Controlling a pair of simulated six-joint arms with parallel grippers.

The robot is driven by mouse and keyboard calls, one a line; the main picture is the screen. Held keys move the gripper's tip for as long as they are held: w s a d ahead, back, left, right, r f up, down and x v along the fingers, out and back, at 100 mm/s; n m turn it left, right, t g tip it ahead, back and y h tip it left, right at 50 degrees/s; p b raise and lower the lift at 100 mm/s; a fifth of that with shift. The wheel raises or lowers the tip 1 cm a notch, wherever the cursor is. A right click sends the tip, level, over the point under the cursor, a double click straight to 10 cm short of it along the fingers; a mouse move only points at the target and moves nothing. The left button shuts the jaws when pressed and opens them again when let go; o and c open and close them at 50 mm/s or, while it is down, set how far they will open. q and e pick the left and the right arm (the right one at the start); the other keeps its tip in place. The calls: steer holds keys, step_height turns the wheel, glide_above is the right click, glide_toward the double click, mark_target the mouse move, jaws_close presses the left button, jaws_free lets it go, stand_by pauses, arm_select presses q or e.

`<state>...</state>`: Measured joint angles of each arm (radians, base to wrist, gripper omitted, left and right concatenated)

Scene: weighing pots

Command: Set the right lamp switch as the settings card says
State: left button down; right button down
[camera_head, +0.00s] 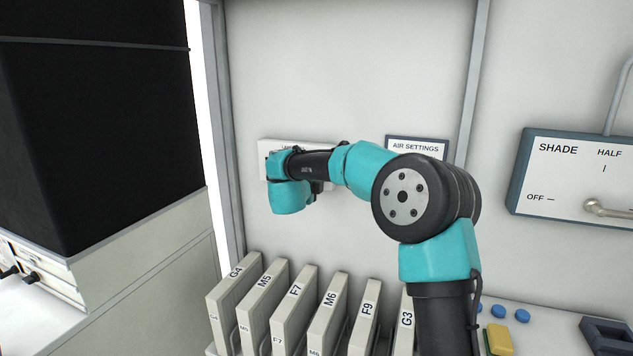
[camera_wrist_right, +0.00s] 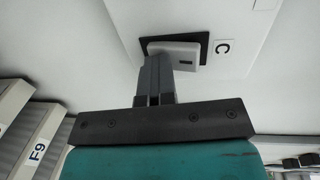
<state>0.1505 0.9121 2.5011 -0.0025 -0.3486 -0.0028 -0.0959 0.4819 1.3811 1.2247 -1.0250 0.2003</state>
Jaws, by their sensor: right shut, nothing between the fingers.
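A white wall panel (camera_head: 268,145) hangs on the back wall in the head view, mostly hidden behind my right arm; its title cannot be read. In the right wrist view, a white switch (camera_wrist_right: 183,54) sits in a dark frame on this panel, beside a label "C" (camera_wrist_right: 222,48). My right gripper (camera_wrist_right: 158,64) is shut and empty, its fingertips at the left end of the switch; I cannot tell if they touch it. The "AIR SETTINGS" card (camera_head: 415,147) is right of the panel, its lower part hidden by my arm. My left gripper is not in view.
A row of labelled upright plates (camera_head: 287,305) stands below my right arm. A "SHADE" panel (camera_head: 560,180) with a metal lever (camera_head: 605,209) is at right. Blue buttons (camera_head: 522,315) and a yellow block (camera_head: 499,339) lie at lower right. A tall black cabinet (camera_head: 90,120) fills the left.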

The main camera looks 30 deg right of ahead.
steer(key=s+a+f, duration=0.2)
steer(key=s+a, duration=0.7)
steer(key=a, duration=0.1)
steer(key=shift+a+f, duration=0.15)
steer(key=shift+f, duration=0.2)
steer(key=shift+f, duration=0.1)
